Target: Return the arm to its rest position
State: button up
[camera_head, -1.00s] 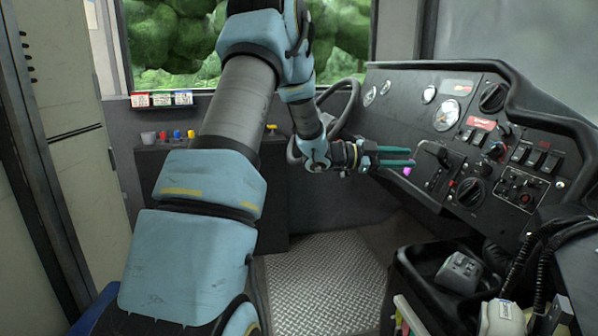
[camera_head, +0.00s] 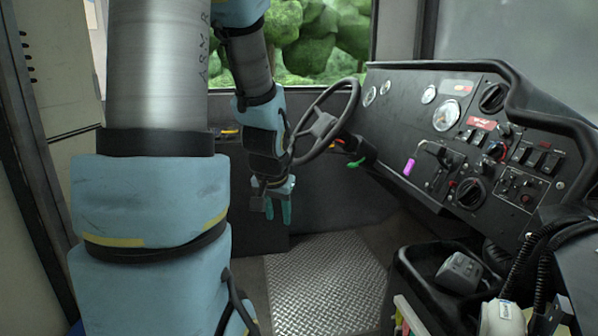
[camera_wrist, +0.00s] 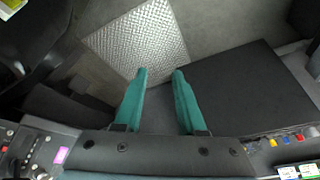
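My gripper (camera_head: 278,212) hangs pointing down in the head view, left of the steering wheel and above the floor. Its two teal fingers also show in the wrist view (camera_wrist: 159,75). They are apart with nothing between them. My arm is folded upright at the left and hides part of the window and the side wall.
The steering wheel (camera_head: 322,124) is close to the right of my wrist. A black bin (camera_head: 425,290) stands at the lower right. The metal floor plate (camera_head: 325,280) is clear.

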jog(key=s+a+f+n+g, duration=0.1)
jog(key=s+a+n+g, duration=0.15)
jog(key=s, duration=0.85)
jog(key=w+p+v, duration=0.2)
jog(key=p+v, duration=1)
jog(key=w+d+r+p+v, duration=0.1)
jog(key=w+p+v, duration=0.2)
jog(key=p+v, duration=0.9)
jog(key=shift+w+d+r+g+p, duration=0.25)
jog(key=shift+r+g+p, duration=0.2)
jog(key=shift+p, duration=0.35)
jog(key=shift+f, duration=0.1)
